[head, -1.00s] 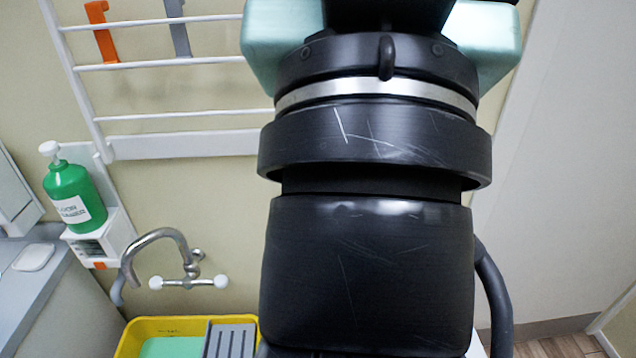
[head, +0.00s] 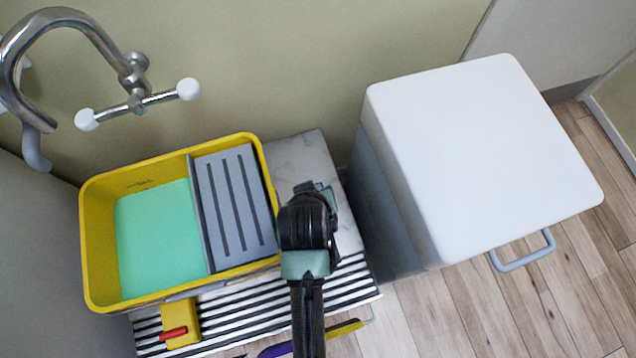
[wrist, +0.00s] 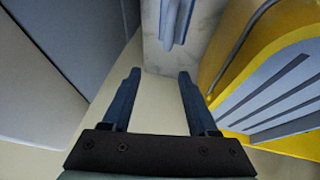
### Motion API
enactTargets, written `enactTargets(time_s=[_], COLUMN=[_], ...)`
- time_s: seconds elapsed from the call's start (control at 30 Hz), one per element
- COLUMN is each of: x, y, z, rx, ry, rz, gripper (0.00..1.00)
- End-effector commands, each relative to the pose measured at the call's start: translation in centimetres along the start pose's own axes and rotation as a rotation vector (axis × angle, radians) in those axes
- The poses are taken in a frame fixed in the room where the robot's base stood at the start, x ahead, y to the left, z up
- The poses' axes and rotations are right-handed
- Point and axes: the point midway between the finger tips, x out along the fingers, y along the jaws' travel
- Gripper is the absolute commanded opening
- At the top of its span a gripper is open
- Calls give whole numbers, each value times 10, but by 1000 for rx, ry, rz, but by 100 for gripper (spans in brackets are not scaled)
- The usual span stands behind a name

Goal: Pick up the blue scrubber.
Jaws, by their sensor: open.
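A pale blue, ridged thing (wrist: 177,18), which looks like the blue scrubber, shows at the top edge of the wrist view, on the marbled surface. Only part of it is in that picture. My gripper (wrist: 159,77) is open, with nothing between its two dark blue fingers. The blue thing lies beyond the fingertips, a little to their right in the wrist view, apart from them. In the head view my gripper (head: 318,187) is over the marbled strip, right of the yellow tub. I cannot make out the scrubber there; my wrist hides that spot.
The yellow tub (head: 90,245) holds a green pad and a grey ribbed rack, close beside my gripper. A white-topped cabinet (head: 480,150) stands to the right. A striped mat (head: 255,315) bears a yellow-and-red thing (head: 181,322). A tap (head: 135,90) juts from the wall.

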Motion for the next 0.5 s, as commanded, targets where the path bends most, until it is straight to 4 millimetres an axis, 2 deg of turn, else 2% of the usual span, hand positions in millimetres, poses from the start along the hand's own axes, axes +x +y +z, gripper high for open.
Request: enactTargets(time_s=[0.03,0.13,0.5], x=[10,21,83], y=[-6,-11,-12], z=[16,29,33], rx=[-8,-16,-16], ry=[-31,-62,-62], rz=[-9,-18,-19], gripper=[60,60,60])
